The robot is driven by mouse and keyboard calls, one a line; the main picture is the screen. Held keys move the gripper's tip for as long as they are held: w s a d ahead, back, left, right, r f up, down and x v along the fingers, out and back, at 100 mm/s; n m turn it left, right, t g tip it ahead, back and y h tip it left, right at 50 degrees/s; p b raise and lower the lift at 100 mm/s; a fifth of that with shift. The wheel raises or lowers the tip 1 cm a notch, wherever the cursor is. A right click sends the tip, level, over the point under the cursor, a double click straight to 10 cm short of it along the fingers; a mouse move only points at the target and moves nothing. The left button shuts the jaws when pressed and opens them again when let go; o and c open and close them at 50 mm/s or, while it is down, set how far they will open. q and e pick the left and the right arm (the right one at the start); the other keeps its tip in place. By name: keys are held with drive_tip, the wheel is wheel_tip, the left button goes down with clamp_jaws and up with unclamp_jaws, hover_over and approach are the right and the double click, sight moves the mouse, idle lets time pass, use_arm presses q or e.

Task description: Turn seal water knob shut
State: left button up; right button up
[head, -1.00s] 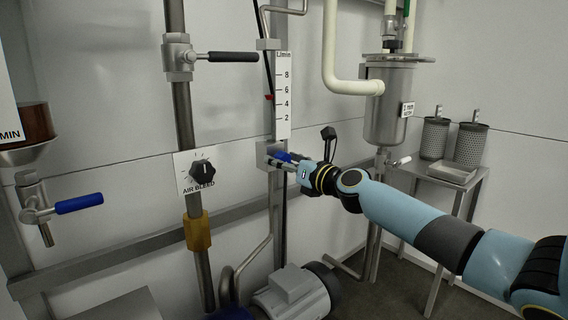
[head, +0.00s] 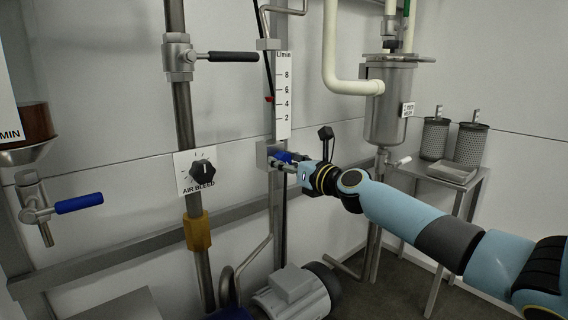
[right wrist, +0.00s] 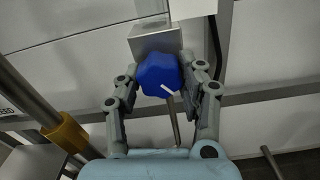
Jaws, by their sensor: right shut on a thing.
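The seal water knob is the blue knob (right wrist: 158,72) on a grey metal block (right wrist: 154,38) below the flow scale. In the right wrist view it sits between my right gripper's fingers (right wrist: 164,86), with a white pointer line slanting down to the right. My right gripper (head: 284,161) is shut on the knob in the head view, where the fingers partly hide it (head: 282,156). The flow scale (head: 283,95) above is marked in L/min, with a red marker (head: 269,99) at its left edge. My left gripper is not in view.
Left of the knob are the black air bleed knob (head: 203,172), a black-handled valve (head: 232,57) and a blue-handled valve (head: 79,204). A steel filter vessel (head: 390,105) hangs to the right. A small table (head: 478,177) holds mesh baskets. A motor (head: 294,292) stands below.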

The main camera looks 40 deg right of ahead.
drive_tip(key=shift+n, duration=0.7)
drive_tip(key=n, duration=0.3)
drive_tip(key=shift+d+f+n, duration=0.1)
drive_tip(key=shift+n, duration=0.3)
drive_tip(key=n, duration=0.2)
drive_tip(key=shift+n+b, duration=0.3)
drive_tip(key=shift+b, duration=0.05)
drive_tip(key=shift+n, duration=1.9)
drive_tip(key=n, duration=0.3)
drive_tip(key=shift+b, duration=0.4)
drive_tip(key=n, duration=0.5)
drive_tip(key=shift+d, duration=0.1)
drive_tip(key=n+b, duration=0.1)
drive_tip(key=n, duration=0.2)
drive_tip(key=shift+n, duration=1.2)
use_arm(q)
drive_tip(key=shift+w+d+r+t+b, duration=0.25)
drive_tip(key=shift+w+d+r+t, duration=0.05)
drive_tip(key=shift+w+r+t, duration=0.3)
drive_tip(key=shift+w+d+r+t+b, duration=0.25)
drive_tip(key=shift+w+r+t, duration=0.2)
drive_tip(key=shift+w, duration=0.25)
use_arm(e)
drive_tip(key=shift+n, duration=1.8)
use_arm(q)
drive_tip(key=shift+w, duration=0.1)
